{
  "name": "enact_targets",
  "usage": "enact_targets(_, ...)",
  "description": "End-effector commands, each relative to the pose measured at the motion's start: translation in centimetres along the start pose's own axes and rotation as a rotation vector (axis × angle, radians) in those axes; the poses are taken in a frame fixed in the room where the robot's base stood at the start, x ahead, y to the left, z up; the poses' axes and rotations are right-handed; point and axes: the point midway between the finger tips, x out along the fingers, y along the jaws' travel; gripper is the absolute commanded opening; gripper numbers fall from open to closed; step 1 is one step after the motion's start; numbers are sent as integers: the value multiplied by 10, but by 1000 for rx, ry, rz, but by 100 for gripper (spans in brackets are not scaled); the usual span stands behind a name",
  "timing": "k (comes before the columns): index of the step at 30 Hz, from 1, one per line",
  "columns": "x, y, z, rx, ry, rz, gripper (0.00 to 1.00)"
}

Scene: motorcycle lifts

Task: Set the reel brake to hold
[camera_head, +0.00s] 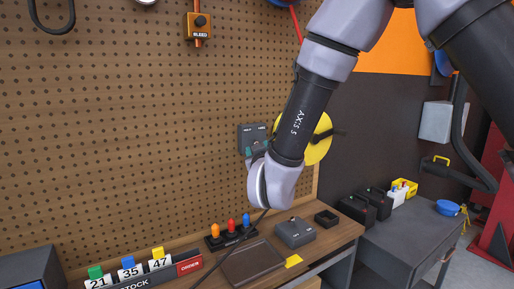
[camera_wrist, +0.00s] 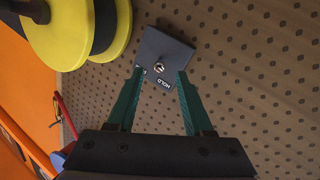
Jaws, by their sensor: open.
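The reel brake is a dark grey plate (camera_wrist: 163,50) on the pegboard with a small metal toggle (camera_wrist: 159,66). A HOLD label shows beside the toggle in the wrist view; another label is partly hidden by a finger. Which way the toggle leans is too small to tell. In the head view the plate (camera_head: 252,132) is partly covered by my arm. My gripper (camera_wrist: 160,73) is open, its green fingertips on either side of the toggle and close to the plate. Nothing is between the fingers except the toggle area. Whether they touch the plate is unclear.
A yellow reel (camera_head: 319,148) is mounted right beside the plate, close to my wrist; it also shows in the wrist view (camera_wrist: 55,35). Below, the bench holds a grey box (camera_head: 295,232), a dark tray (camera_head: 252,262) and coloured-knob levers (camera_head: 231,226).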

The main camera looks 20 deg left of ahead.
Motion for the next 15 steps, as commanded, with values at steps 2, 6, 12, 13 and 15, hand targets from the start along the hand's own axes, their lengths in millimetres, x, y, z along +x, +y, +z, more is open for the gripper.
enact_targets(2,-18,-2,0,0,0,-4,52)
enact_targets(6,-46,-2,0,-1,1,-4,52)
enact_targets(12,-72,-1,0,0,0,-2,52)
enact_targets(13,-75,-1,0,0,0,-1,52)
enact_targets(15,-78,0,0,0,0,0,52)
